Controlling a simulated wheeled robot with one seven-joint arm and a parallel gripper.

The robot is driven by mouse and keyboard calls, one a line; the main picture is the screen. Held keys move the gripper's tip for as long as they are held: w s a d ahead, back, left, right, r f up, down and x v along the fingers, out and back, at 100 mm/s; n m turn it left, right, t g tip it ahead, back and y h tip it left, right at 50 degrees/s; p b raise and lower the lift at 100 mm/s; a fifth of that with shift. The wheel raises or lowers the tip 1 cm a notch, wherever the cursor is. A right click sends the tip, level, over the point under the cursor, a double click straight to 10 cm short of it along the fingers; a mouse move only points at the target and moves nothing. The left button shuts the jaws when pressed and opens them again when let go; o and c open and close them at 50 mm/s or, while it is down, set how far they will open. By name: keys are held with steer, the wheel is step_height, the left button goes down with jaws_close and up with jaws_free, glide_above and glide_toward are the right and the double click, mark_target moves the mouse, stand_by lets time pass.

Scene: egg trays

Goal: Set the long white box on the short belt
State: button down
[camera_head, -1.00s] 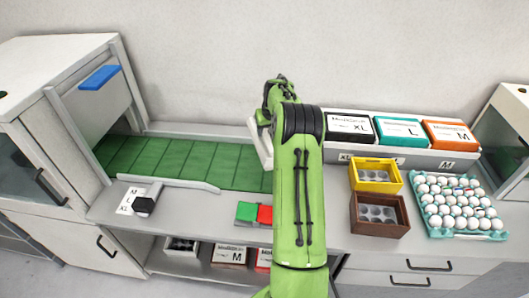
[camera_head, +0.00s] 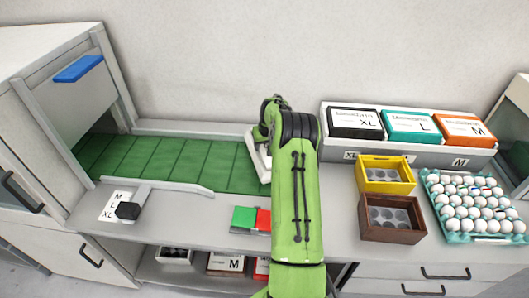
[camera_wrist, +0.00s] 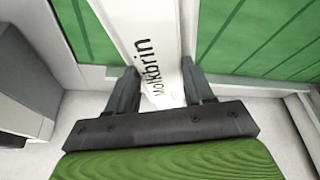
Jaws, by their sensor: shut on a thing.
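The long white box (camera_wrist: 148,40) is between the two fingers of my gripper (camera_wrist: 160,90) in the wrist view, with dark lettering on its face. My gripper is shut on it. In the head view a part of the white box (camera_head: 257,155) shows to the left of my green arm, at the right end of the short green belt (camera_head: 165,160). The arm hides the gripper and most of the box there. In the wrist view green belt surface (camera_wrist: 240,35) lies on both sides of the box. I cannot tell whether the box touches the belt.
Green and red buttons (camera_head: 251,218) sit on the counter in front of the belt. A low rail (camera_head: 155,186) edges the belt. At right are a yellow box (camera_head: 385,174), a brown box (camera_head: 390,217) and an egg tray (camera_head: 470,205). A cabinet stands at the left.

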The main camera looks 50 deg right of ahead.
mark_target(265, 148)
steer(key=shift+f, duration=1.75)
steer(key=shift+c, duration=2.1)
jaws_free()
steer(key=v, duration=1.2)
steer(key=shift+a, duration=0.1)
steer(key=s+a+r+n, duration=0.2)
steer(key=a+r, duration=0.5)
steer(key=a, duration=0.4)
steer(key=s+a+r+n, duration=0.1)
steer(key=s+a+r, duration=0.1)
steer(key=a+r, duration=0.75)
steer(key=s+a+n+t+y, duration=0.1)
steer(key=s+a, duration=0.7)
steer(key=s, duration=0.2)
steer(key=s+a+f+n+y, duration=0.1)
steer(key=s+a, duration=0.7)
steer(key=s, duration=0.3)
steer(key=shift+a+f+n+t, duration=0.25)
steer(key=shift+a+n+t, duration=0.15)
